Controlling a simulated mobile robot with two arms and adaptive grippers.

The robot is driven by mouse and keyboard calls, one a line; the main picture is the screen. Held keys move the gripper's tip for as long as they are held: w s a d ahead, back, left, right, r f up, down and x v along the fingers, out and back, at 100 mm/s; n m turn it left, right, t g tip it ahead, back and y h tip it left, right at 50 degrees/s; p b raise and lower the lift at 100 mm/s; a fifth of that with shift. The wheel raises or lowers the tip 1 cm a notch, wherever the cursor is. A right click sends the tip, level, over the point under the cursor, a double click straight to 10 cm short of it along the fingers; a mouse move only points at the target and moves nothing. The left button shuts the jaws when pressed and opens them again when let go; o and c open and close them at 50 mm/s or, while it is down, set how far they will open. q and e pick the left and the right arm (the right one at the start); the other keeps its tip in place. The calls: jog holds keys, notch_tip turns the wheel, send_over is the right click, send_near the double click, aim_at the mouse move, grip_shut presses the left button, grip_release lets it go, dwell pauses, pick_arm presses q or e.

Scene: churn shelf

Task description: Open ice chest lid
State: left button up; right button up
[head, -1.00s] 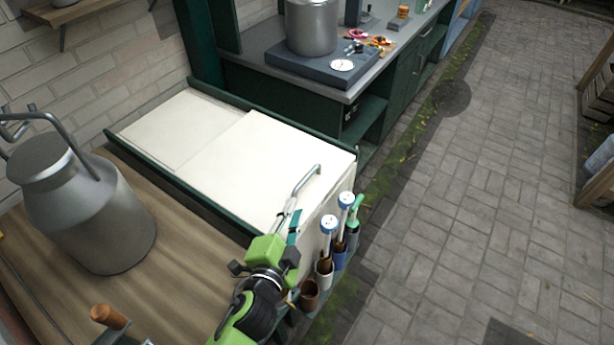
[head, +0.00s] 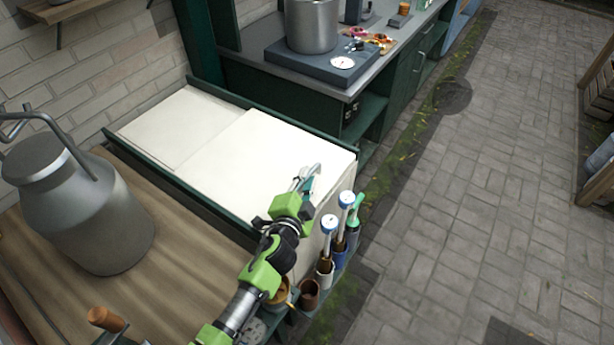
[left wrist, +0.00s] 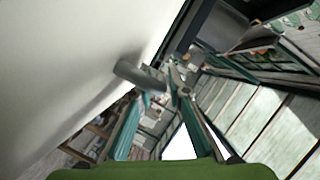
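The ice chest has a white lid in two panels; the nearer panel (head: 255,165) lies flat and shut, with a metal bar handle (head: 312,170) near its right edge. My left gripper (head: 305,180) is at this handle and partly covers it. In the left wrist view the handle (left wrist: 140,75) appears as a grey bar by the tips of my left gripper (left wrist: 158,92), whose two teal fingers stand apart. Whether the fingers touch the bar is unclear. My right gripper is in neither view.
A metal milk can (head: 80,205) stands on the wooden counter (head: 180,245) at left. Tools with blue-and-white tops (head: 346,215) stand in holders along the chest's front. A steel pot (head: 312,25) stands on a bench behind. The paved floor (head: 480,200) at right is clear.

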pick_arm(q)
jog(key=shift+w+d+f, duration=0.1)
jog(key=shift+w+d, duration=0.05)
jog(key=shift+w, duration=0.35)
grip_shut()
